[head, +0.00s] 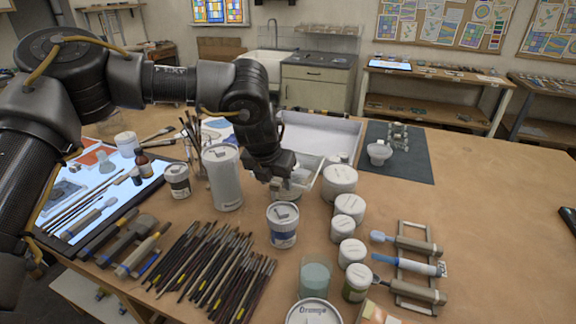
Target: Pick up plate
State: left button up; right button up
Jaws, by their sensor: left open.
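My left arm comes in from the left and bends down over the middle of the table. My left gripper (279,182) is open, pointing down just in front of the white tray (338,138). A pale, partly see-through dish (300,181) lies right under and behind its fingers. The gripper hides much of this dish, so I cannot tell whether it is a plate or whether the fingers touch it. No other clear plate shows. My right gripper is not in view.
A tall white canister (222,178) stands close left of the gripper. White jars (340,181) crowd its right side, and a blue-labelled jar (282,225) stands in front. Many brushes (213,268) lie at the front. The table's right side (490,215) is mostly clear.

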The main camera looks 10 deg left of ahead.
pick_arm(q)
grip_shut()
jog(key=shift+r, duration=0.15)
jog(key=shift+r, duration=0.25)
notch_tip(320, 180, up, 2)
jog(key=shift+r+b, duration=0.1)
jog(key=shift+b, duration=0.25)
jog(key=s+a+r+b, duration=0.4)
jog(key=s+a+r, duration=0.3)
jog(key=a+r, duration=0.3)
jog(key=shift+s+a, duration=0.4)
jog(key=shift+a, duration=0.4)
